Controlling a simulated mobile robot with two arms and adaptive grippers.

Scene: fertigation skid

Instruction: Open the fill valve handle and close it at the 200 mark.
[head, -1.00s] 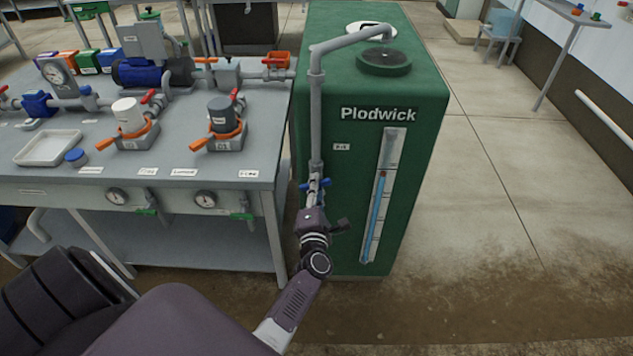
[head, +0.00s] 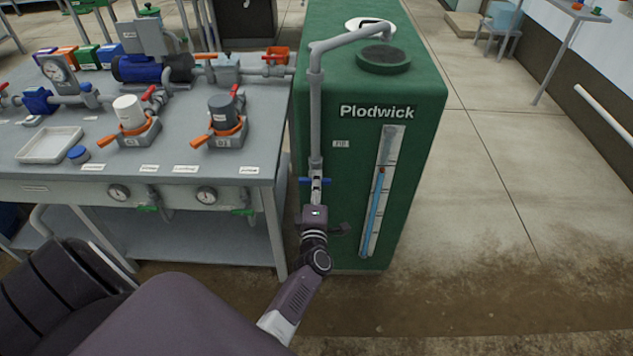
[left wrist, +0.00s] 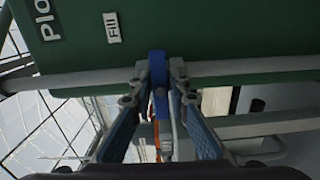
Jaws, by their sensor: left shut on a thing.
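The blue fill valve handle (head: 315,181) lies across the grey vertical pipe (head: 316,130) on the front of the green Plodwick tank (head: 410,80). My left gripper (head: 316,190) reaches up to it from below and is shut on it. In the left wrist view the blue handle (left wrist: 158,75) stands between the two fingertips (left wrist: 160,72), below the "Fill" label (left wrist: 111,27). The tank's sight gauge (head: 382,190) shows a blue column with a reddish top around mid-height. Its mark numbers are too small to read. My right gripper is out of view.
A grey bench (head: 215,165) with pumps, pipes and orange-handled valves stands left of the tank, close to my left arm. The concrete floor right of the tank is clear.

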